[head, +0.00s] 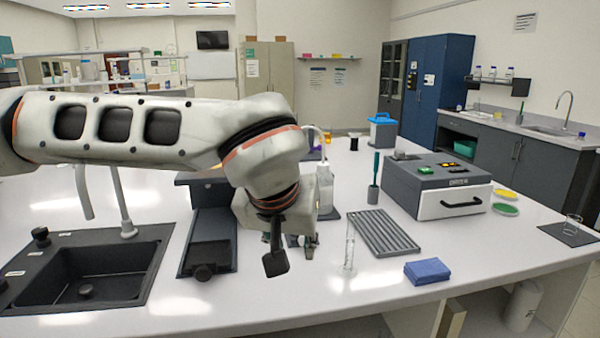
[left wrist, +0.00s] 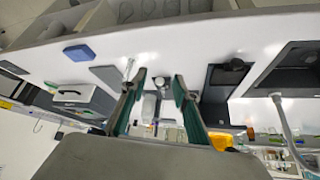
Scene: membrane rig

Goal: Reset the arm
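My left arm reaches in from the left of the head view, over the white bench (head: 320,300). Its gripper (head: 284,258) points down above the middle of the bench. In the left wrist view the two green-lined fingers of this gripper (left wrist: 160,75) stand apart with nothing held between them. The white bench top (left wrist: 215,45) shows beyond the fingertips, which look clear of it. The left arm and gripper hide part of the equipment behind them in the head view. My right gripper is in neither view.
A black sink (head: 88,277) is at the left, beside a dark stand (head: 208,240). Right of the gripper are an upright glass tube (head: 349,250), a grey ribbed rack (head: 385,233), a blue folded cloth (head: 427,270) and a boxy instrument (head: 440,185). The bench's front strip is mostly clear.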

